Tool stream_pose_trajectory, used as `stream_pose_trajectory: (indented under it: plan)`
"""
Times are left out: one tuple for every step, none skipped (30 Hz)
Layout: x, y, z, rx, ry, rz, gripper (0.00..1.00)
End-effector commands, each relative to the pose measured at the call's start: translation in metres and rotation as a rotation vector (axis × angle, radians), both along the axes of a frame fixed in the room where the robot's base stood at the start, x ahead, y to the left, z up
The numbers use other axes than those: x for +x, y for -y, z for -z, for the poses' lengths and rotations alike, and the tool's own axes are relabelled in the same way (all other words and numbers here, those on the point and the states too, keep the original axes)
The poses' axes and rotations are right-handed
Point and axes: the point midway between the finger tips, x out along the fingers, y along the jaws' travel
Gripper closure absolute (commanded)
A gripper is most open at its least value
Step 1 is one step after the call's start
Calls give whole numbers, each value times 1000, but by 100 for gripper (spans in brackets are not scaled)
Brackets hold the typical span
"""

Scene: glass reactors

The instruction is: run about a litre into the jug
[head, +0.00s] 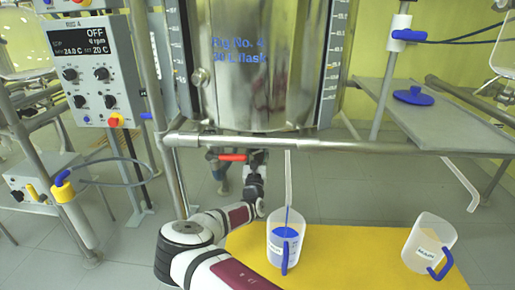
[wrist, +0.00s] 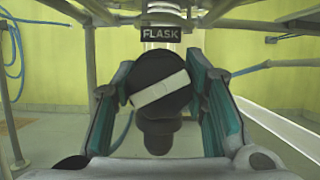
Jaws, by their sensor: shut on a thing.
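A clear jug (head: 275,250) with a blue handle stands upright on the yellow mat (head: 340,270), under a thin pale outlet tube (head: 288,175). A blue stream shows between the tube's end and the jug, and blue liquid is inside it; the level is hard to read. The steel flask vessel (head: 265,80) hangs above. My gripper (head: 256,160) is under the vessel, beside a red lever (head: 232,157). In the wrist view, my gripper (wrist: 165,90) has its teal pads on either side of a black round knob (wrist: 150,75) with a slanted white bar, below a FLASK label (wrist: 161,34).
A second clear jug (head: 425,240) with a blue handle stands at the mat's right side. A control box (head: 90,70) reading OFF is at the left. A steel frame bar (head: 340,145) crosses above the mat. A grey shelf (head: 440,115) holds a blue lid (head: 413,96).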

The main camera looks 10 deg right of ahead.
Motion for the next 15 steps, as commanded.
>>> stream_pose_trajectory:
  plan:
    - [1, 1, -3, 28, 5, 0, 88]
    - [1, 1, -4, 46, 11, 1, 88]
    - [1, 1, -4, 70, 20, 1, 88]
    - [1, 1, -4, 89, 25, 1, 88]
    - [1, 1, -4, 110, 31, 1, 88]
    - [1, 1, -4, 138, 40, 1, 88]
    - [1, 1, -4, 160, 48, 1, 88]
    - [1, 1, -4, 183, 56, 1, 88]
    - [1, 1, -4, 214, 66, 1, 88]
    - [1, 1, -4, 238, 74, 0, 88]
    - [1, 1, -4, 263, 82, 1, 88]
    - [1, 1, -4, 295, 92, 0, 88]
    - [1, 1, -4, 316, 100, 1, 88]
    - [1, 1, -3, 337, 107, 1, 88]
    - [1, 2, -3, 362, 115, 1, 88]
